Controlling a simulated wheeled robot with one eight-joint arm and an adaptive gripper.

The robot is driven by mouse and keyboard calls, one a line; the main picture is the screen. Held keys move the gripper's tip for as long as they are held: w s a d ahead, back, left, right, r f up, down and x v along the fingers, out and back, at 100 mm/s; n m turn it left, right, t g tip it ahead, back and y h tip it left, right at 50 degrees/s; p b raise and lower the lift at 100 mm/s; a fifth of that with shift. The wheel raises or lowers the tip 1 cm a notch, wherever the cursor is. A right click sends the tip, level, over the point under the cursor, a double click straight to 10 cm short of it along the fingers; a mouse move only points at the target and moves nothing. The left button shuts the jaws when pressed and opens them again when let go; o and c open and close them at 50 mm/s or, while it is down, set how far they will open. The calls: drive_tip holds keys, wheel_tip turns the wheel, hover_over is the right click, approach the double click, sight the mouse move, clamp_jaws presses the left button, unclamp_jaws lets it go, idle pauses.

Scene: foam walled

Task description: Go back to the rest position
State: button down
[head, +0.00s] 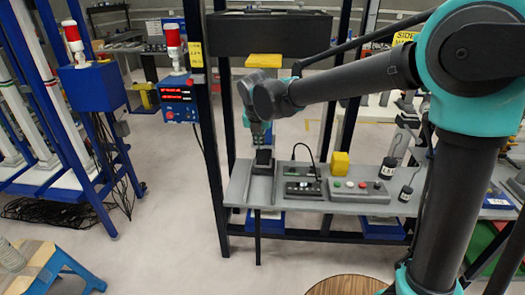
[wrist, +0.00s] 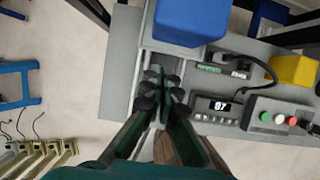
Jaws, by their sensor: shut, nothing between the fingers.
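My gripper (head: 263,156) hangs down over the left end of the grey shelf (head: 236,188) in the head view, with my arm reaching in from the right. In the wrist view the dark fingers of my gripper (wrist: 160,90) are together and hold nothing. They are above a grey slotted plate (wrist: 138,78) on the shelf. Whether the fingertips touch the plate cannot be told. A blue block (wrist: 190,20) is just beyond the fingertips in the wrist view.
A display box (wrist: 215,108), a button box (head: 360,190) and a yellow block (head: 340,163) are right of my gripper. Weights (head: 388,168) stand farther right. A dark post (head: 209,130) rises on the left. A black beam (head: 265,33) crosses above. Open floor (head: 160,190) lies left.

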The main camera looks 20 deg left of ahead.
drive_tip(key=d+f+m, duration=0.1)
drive_tip(key=d+m, duration=0.5)
drive_tip(key=d, duration=0.3)
drive_tip(key=d+f+m, duration=0.2)
drive_tip(key=d+m, duration=0.4)
drive_tip(key=d, duration=0.3)
drive_tip(key=d+f+m, duration=0.2)
drive_tip(key=d+m, duration=0.4)
drive_tip(key=d, duration=0.3)
drive_tip(key=shift+s+d+h, duration=0.2)
drive_tip(key=shift+s+h, duration=0.1)
drive_tip(key=shift+s, duration=0.05)
drive_tip(key=s+d+f+m, duration=0.4)
drive_tip(key=s+d+m, duration=0.3)
drive_tip(key=d+m, duration=0.2)
drive_tip(key=s+d+f+m, duration=0.5)
drive_tip(key=s+d+m, duration=0.2)
drive_tip(key=m, duration=0.4)
drive_tip(key=shift+d+m, duration=0.3)
drive_tip(key=shift+d, duration=0.55)
